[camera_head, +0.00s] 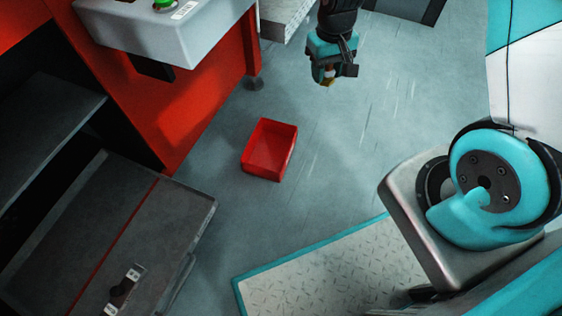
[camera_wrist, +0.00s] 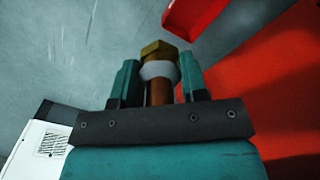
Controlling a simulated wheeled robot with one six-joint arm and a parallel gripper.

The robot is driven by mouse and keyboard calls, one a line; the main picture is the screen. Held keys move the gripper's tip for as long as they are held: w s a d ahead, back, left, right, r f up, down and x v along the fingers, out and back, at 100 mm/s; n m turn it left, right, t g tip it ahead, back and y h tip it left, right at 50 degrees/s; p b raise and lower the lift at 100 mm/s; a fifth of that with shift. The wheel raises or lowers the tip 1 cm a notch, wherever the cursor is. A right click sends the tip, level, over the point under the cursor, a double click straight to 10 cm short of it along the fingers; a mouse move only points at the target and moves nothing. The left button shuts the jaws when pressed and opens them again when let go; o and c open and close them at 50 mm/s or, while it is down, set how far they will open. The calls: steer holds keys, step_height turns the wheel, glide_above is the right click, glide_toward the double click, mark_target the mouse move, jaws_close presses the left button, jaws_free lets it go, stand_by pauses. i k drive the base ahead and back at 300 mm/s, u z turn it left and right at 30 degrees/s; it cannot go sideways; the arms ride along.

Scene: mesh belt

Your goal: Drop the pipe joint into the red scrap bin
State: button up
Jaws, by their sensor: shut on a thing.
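The pipe joint (camera_wrist: 159,72) shows in the wrist view with a brass hex end, a white ring and a copper-coloured tube. My gripper (camera_wrist: 158,85) is shut on it, with one teal finger on each side. In the head view my gripper (camera_head: 328,76) is at the top centre, above the floor, and only a small bit of the pipe joint shows below the fingers. The red scrap bin (camera_head: 267,168) is open-topped and stands on the floor, below and left of my gripper in the head view. A corner of the bin (camera_wrist: 190,18) shows at the top of the wrist view.
A red machine frame (camera_head: 170,100) with a grey control box (camera_head: 165,35) and green button stands left of the bin. A grey bench top (camera_head: 110,235) is at the lower left. The grey floor (camera_head: 345,150) right of the bin is clear.

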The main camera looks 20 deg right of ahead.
mark_target(274, 153)
steer(key=k, duration=0.6)
steer(key=z, duration=1.75)
steer(key=i, duration=0.9)
steer(key=u, duration=3.1)
steer(key=i, duration=0.5)
